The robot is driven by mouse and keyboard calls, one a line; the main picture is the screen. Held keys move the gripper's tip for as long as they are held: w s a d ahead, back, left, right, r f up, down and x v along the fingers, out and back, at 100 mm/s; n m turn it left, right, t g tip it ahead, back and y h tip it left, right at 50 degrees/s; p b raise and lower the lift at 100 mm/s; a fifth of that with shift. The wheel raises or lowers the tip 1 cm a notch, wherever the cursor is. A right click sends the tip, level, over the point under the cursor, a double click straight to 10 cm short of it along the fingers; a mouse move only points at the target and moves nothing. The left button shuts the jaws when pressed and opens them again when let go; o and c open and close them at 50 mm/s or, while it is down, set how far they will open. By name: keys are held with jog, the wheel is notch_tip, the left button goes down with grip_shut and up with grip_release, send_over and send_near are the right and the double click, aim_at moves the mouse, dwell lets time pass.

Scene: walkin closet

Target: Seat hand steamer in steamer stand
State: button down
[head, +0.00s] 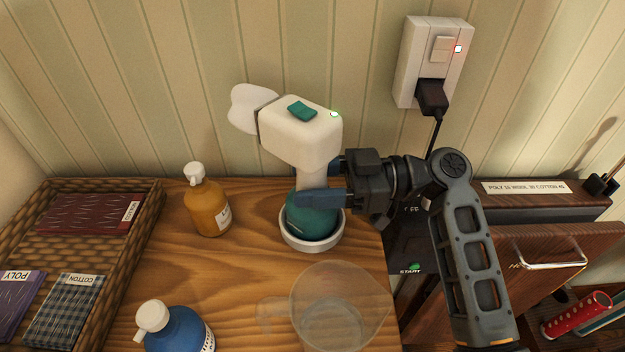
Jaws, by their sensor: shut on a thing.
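The hand steamer (296,132) is upright, with a white head, a green button, a pale nozzle plate at left and a teal lower body. A small green light glows on its head. My gripper (320,182) comes from the right and is shut on the steamer's neck, just below the head. The steamer stand (311,244) is a round white cup on the wooden top. The teal bottom is within the stand's rim as seen from here. Its underside is hidden, so I cannot tell whether it rests on the stand's floor.
A clear jug (340,310) stands just in front of the stand. An amber bottle (207,205) is to the left, a blue bottle (178,330) at front left. A wicker tray (148,215) holds folded cloths. A wall outlet (430,60) with a black plug is behind my arm.

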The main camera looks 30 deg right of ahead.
grip_release()
dwell(0.4)
dwell(0.5)
jog(key=b+v, duration=0.1)
jog(key=v, duration=1.1)
jog(key=shift+b, duration=0.35)
dwell(1.3)
dwell(1.1)
